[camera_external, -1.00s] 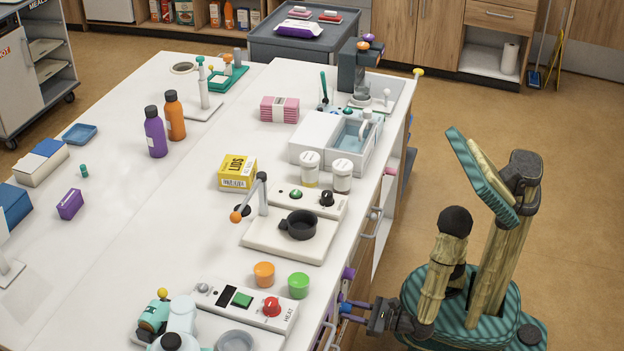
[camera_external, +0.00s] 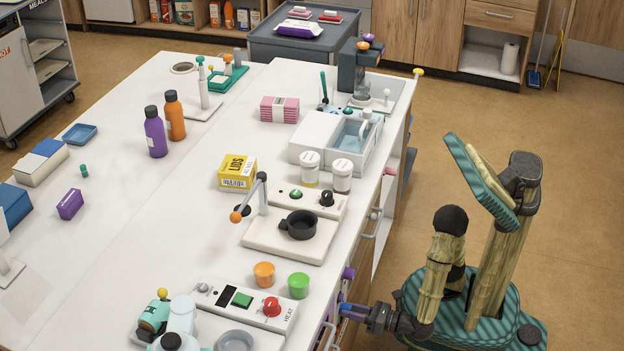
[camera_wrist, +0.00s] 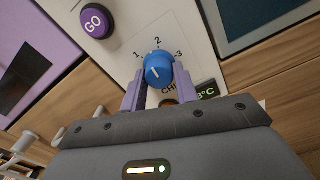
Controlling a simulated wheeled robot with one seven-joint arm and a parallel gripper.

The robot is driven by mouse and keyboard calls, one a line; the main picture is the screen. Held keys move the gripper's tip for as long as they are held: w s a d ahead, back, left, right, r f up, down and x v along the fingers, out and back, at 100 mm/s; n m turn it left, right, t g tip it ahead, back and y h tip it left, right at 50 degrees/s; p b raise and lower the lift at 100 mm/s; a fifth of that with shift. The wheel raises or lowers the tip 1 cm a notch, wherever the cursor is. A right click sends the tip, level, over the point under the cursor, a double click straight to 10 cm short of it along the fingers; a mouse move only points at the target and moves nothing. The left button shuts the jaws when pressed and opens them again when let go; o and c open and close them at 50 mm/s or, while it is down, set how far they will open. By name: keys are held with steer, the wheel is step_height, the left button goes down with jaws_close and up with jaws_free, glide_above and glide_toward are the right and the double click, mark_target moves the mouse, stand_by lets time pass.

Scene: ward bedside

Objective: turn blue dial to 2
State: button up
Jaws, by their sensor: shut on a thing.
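The blue dial (camera_wrist: 158,71) is on a pale panel in the wrist view, with the numbers 1, 2 and 3 printed around its far side. A short white mark shows on its face; I cannot tell for sure which number it lines up with. My gripper (camera_wrist: 159,88) has its two purple fingers on either side of the dial, shut on it. In the external view my gripper (camera_external: 345,310) reaches the front side of the bench, and the dial is hidden there.
A purple GO button (camera_wrist: 95,20) is up and left of the dial. A small display (camera_wrist: 206,90) sits to its right, close to the right finger. The bench top (camera_external: 130,215) above carries a heater panel with a red knob (camera_external: 271,306) and orange and green cups.

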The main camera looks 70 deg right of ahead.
steer(key=m+b, duration=0.3)
steer(key=m, duration=0.2)
steer(key=shift+f, duration=0.1)
stand_by(0.3)
steer(key=shift+a, duration=0.1)
steer(key=o, duration=1)
steer(key=shift+s, duration=0.1)
steer(key=s+p, duration=0.7)
steer(key=s, duration=1)
steer(key=shift+s, duration=0.15)
